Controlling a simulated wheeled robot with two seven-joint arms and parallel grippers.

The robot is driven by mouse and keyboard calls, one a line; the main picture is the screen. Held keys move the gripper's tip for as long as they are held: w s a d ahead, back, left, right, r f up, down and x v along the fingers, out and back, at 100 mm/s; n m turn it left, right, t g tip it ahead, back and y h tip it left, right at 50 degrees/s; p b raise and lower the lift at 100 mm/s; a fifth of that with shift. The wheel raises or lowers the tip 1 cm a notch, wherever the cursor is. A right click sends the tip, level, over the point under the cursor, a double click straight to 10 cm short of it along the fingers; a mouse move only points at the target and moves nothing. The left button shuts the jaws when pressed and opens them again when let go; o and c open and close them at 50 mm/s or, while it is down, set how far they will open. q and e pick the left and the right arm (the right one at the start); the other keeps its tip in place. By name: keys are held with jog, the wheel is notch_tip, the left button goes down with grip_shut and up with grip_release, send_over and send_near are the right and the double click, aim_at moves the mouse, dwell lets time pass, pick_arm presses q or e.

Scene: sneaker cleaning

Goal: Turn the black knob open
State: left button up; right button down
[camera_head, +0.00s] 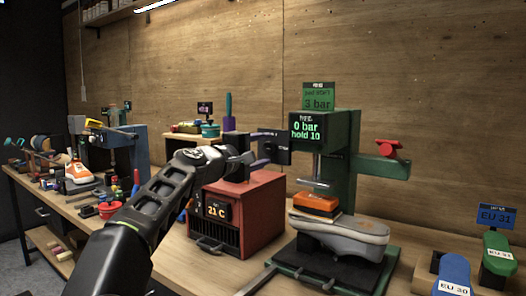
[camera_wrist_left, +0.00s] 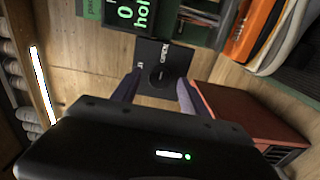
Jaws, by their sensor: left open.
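The black knob (camera_wrist_left: 158,76) is a round dark shape on a black panel (camera_wrist_left: 178,55) with white lettering, in the left wrist view. The panel also shows in the head view (camera_head: 278,150), above and behind the red box. My left gripper (camera_head: 256,147) reaches in from the left over the red box, its fingers pointing at the panel. In the wrist view its two dark purple fingers (camera_wrist_left: 156,92) are apart, one on either side of the knob. I cannot tell whether they touch it. My right gripper is not in view.
A red box (camera_head: 262,205) reading 21 C stands below my left gripper. The green press (camera_head: 340,165) right of the panel has a display reading 0 bar, hold 10. A grey shoe (camera_head: 345,235) and orange block (camera_head: 317,203) are under it. Coloured EU blocks (camera_head: 497,255) stand at the right.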

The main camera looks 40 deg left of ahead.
pick_arm(q)
jog(key=s+b, duration=0.1)
jog(key=s, duration=0.6)
jog(key=shift+s, duration=0.2)
jog(key=shift+d, duration=0.1)
